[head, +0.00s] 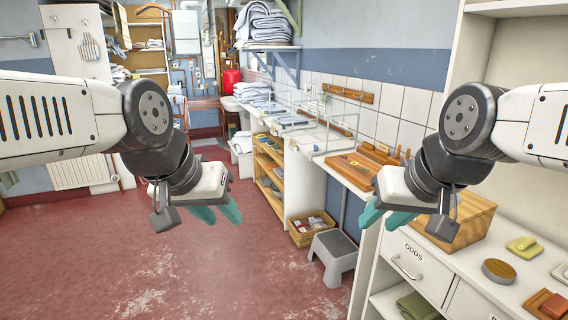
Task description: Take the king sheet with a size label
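No size label can be read on any linen from here, so I cannot tell which piece is the king sheet. Folded pale linens (265,24) are stacked on a high wall shelf at the back. Another folded stack (252,91) lies lower, at the far end of the counter, and white cloth (241,142) sits below it. My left gripper (222,214) has teal fingers spread apart, empty, over the red floor. My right gripper (378,220) is also open and empty, in front of the counter. Both are far from the linens.
A grey step stool (333,255) and a wicker basket (312,229) stand on the floor by the counter. A drawer cabinet marked ODDS (414,262) is at right, with a wooden box (470,222) on top. Red floor (235,275) is clear at centre and left.

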